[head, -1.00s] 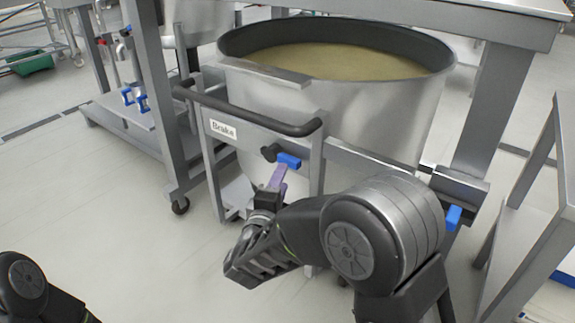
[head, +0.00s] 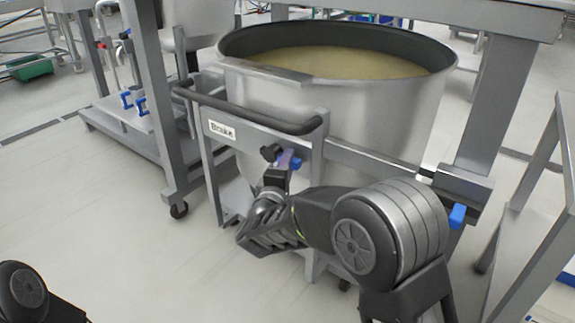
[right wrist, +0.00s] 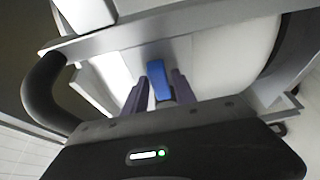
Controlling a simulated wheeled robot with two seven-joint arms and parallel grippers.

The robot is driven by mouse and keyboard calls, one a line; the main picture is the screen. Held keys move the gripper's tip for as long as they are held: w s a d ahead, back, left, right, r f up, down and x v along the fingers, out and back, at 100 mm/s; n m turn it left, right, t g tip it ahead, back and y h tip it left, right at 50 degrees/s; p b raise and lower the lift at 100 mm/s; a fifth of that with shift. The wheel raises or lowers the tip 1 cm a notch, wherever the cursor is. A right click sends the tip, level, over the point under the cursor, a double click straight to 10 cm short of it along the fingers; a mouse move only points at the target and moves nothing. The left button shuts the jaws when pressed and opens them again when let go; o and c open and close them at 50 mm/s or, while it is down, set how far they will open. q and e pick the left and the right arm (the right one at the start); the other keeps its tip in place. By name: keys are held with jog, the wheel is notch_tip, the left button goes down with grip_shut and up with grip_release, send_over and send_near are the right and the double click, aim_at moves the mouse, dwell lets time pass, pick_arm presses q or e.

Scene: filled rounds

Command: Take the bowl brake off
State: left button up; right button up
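The brake's blue handle (head: 295,163) sits on a black knob (head: 270,152) on the bowl trolley's frame, below the white "Brake" label (head: 222,130). My right gripper (head: 284,158) is at the handle, reaching up from below. In the right wrist view the blue handle (right wrist: 159,82) stands between the two purple fingers (right wrist: 160,88), which are apart, one on each side. I cannot tell whether either finger touches it. The large steel bowl (head: 385,115) stands in the trolley, filled with a tan mass. My left gripper is out of view.
A black push bar (head: 245,112) runs just above the brake. The floor (head: 110,225) at the left is clear.

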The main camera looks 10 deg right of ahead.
grip_shut()
dwell(1.1)
